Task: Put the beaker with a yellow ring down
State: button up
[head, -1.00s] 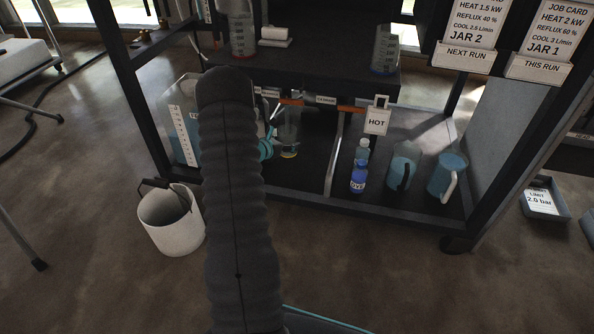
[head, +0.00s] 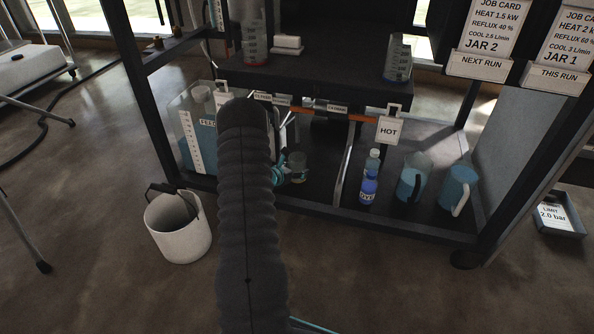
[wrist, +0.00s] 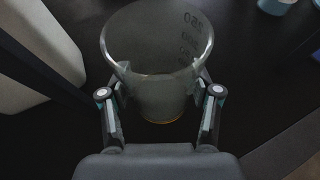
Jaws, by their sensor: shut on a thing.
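The clear beaker with a yellow ring (wrist: 160,95) is between the two fingers of my gripper (wrist: 160,108) in the wrist view. The fingers are shut on its sides. I look down into its open mouth; dark graduation marks show on the far wall, and a thin yellow line shows at its base. In the head view the beaker (head: 297,168) is over the dark lower shelf (head: 325,190), and my gripper (head: 279,174) is at its left, partly hidden by my arm. I cannot tell if its base touches the shelf.
A blue dye bottle (head: 369,187) and two blue jugs, one (head: 412,178) nearer and one (head: 458,188) farther right, stand on the shelf. A blue-filled tank (head: 200,140) is at left. A HOT tag (head: 389,130) hangs above. A white bucket (head: 178,228) is on the floor.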

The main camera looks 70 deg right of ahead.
jog(key=shift+f, duration=0.15)
jog(key=o, duration=1.4)
jog(key=shift+c, duration=0.2)
jog(key=shift+w+a+r, duration=0.1)
jog(key=shift+a+r, duration=0.05)
jog(key=shift+r, duration=0.15)
jog(key=p+v, duration=0.1)
jog(key=v, duration=1)
jog(key=shift+a, duration=0.35)
